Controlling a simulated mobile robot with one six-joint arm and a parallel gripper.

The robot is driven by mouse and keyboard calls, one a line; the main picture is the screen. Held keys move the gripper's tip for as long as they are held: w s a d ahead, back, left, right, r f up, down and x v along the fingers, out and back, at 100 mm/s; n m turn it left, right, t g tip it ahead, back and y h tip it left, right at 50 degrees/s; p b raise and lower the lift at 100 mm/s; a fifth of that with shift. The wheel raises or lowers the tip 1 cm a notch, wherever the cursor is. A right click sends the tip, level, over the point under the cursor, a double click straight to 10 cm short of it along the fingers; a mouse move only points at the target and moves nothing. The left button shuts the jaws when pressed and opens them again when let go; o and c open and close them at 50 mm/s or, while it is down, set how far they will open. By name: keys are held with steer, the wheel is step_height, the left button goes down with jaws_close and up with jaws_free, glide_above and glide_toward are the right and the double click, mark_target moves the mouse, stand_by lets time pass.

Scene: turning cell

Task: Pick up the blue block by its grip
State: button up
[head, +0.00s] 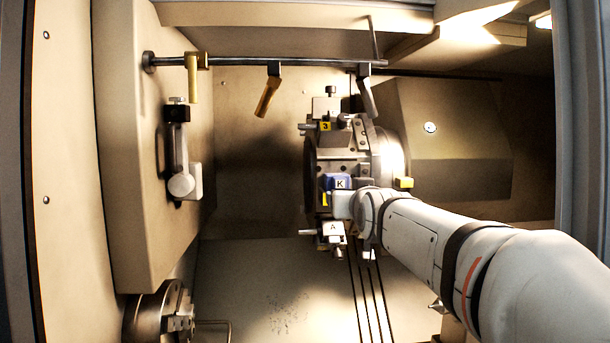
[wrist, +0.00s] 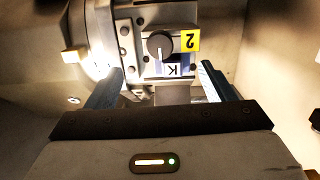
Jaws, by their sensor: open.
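The blue block (head: 328,180) with a white K label sits on the tool turret (head: 345,150) in the head view. In the wrist view the blue block (wrist: 172,71) lies between and beyond my fingertips, with its K label upside down. A dark round knob (wrist: 160,44), seemingly its grip, shows just above the label. My gripper (wrist: 162,72) is open, one finger to each side of the block, with nothing held. In the head view my gripper (head: 345,204) is just below the block, partly hidden by my wrist. Whether the fingers touch anything cannot be told.
A yellow tag marked 2 (wrist: 190,40) is beside the knob. Block A (head: 332,229) is below on the turret, and a tag marked 3 (head: 325,126) is above. A rail (head: 270,63) with hanging nozzles crosses above. A chuck (head: 160,315) is at lower left.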

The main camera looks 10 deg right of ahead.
mark_target(341, 182)
steer(key=shift+t+y, duration=0.3)
steer(key=shift+t, duration=0.2)
steer(key=w+r, duration=0.3)
steer(key=shift+w+a, duration=0.3)
steer(key=shift+w+a+f+b, duration=0.25)
steer(key=shift+w+f+b, duration=0.3)
steer(key=shift+w+b, duration=0.4)
steer(key=shift+w+r, duration=0.15)
steer(key=shift+w+a, duration=0.1)
steer(key=shift+w, duration=0.25)
steer(key=shift+w+p, duration=0.35)
steer(key=shift+w, duration=0.85)
steer(key=shift+s, duration=0.1)
